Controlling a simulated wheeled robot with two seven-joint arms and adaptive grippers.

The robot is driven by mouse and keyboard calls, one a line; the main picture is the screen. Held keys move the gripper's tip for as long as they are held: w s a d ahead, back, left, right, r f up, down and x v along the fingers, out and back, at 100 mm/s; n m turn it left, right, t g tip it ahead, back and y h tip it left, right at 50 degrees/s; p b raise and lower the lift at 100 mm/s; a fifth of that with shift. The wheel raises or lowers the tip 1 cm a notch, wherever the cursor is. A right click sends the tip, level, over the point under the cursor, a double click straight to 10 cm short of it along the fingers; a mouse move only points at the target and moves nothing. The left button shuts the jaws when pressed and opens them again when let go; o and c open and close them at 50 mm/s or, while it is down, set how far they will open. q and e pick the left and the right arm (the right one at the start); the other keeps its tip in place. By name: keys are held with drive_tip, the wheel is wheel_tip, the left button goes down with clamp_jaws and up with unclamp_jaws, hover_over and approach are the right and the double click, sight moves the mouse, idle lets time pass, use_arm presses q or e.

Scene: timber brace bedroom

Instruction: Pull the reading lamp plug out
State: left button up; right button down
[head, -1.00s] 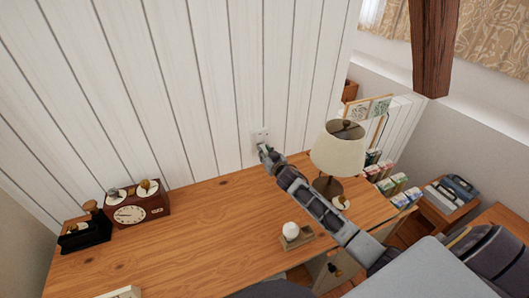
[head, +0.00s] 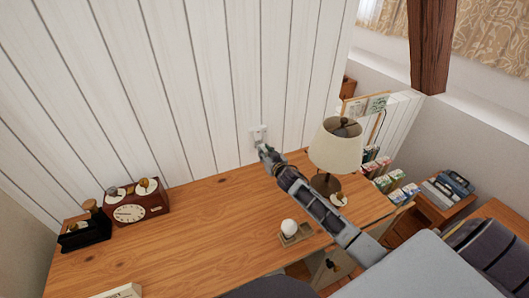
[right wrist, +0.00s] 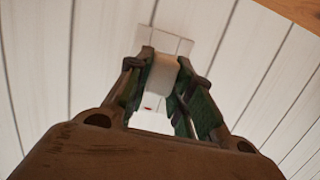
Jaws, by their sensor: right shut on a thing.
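The reading lamp (head: 336,150), with a cream shade and dark base, stands on the wooden desk (head: 190,235) near its right end. A white socket plate (head: 258,132) is on the white plank wall behind the desk; it also shows in the right wrist view (right wrist: 178,43). My right gripper (head: 263,148) reaches to the wall just below the plate. In the right wrist view its fingers (right wrist: 163,88) are shut on a white plug (right wrist: 162,75), which is in front of the plate. I cannot tell whether plug and plate touch. My left gripper is not in view.
A wooden clock (head: 130,212) and a black object with a knob (head: 85,232) stand at the desk's left end. A small tray with a white ball (head: 290,227) lies near my right forearm. Books (head: 390,180) are right of the lamp. The desk's middle is clear.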

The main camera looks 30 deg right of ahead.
sight(266, 154)
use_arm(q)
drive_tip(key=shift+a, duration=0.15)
use_arm(e)
drive_tip(key=shift+s, duration=0.45)
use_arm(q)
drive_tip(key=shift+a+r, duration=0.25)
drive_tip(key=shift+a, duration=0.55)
use_arm(e)
drive_tip(key=shift+s, duration=0.1)
drive_tip(key=shift+s+a+p, duration=0.1)
drive_tip(key=shift+s+p, duration=0.3)
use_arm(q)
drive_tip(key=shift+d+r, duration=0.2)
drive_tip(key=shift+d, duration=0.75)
use_arm(e)
drive_tip(key=shift+s, duration=0.1)
drive_tip(key=shift+s, duration=0.5)
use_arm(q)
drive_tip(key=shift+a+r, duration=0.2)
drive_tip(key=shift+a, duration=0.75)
use_arm(e)
drive_tip(key=shift+s, duration=0.1)
